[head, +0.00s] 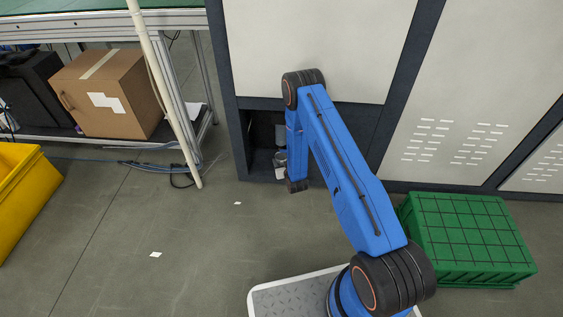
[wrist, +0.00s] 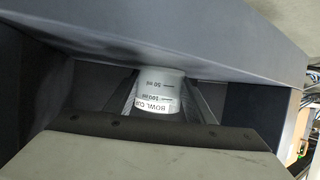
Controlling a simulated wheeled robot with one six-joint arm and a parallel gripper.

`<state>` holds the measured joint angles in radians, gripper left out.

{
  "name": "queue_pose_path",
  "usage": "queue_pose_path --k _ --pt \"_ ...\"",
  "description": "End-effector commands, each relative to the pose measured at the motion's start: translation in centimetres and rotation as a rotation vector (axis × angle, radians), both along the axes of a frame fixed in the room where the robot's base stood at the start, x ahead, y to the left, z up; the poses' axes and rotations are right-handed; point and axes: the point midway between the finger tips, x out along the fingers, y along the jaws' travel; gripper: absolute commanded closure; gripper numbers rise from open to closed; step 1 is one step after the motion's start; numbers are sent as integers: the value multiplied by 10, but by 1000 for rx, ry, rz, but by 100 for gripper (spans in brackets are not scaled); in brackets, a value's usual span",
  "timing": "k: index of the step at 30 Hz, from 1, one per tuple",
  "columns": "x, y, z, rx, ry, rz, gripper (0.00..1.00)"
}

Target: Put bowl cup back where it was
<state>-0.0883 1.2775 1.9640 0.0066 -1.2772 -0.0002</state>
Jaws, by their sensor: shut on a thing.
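The bowl cup (wrist: 158,88) is a pale grey-white cup with dark volume marks and a "BOWL CUP" label, seen in the wrist view. My gripper (wrist: 157,104) is shut on it, with one dark finger on each side. In the head view my gripper (head: 281,158) reaches into a low, dark opening (head: 258,160) at the foot of a cabinet. Whether the cup touches the floor of the opening cannot be told.
The cabinet's pale panel (head: 315,45) and dark frame stand close above and beside my arm. A green crate (head: 470,240) is at the right. A yellow bin (head: 22,195), a cardboard box (head: 108,95) and a slanted pole (head: 165,90) are at the left. The middle floor is mostly clear.

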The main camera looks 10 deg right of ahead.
Motion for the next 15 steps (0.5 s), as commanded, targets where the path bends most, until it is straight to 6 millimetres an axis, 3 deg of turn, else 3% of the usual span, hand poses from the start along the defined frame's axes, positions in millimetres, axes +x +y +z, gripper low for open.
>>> queue_pose_path --k 1,2,3,15 --pt "0 0 -2 0 0 0 74" --pt "0 0 -1 0 0 0 44" --pt "0 0 -1 0 0 0 34" --pt "-2 0 2 0 0 0 32"
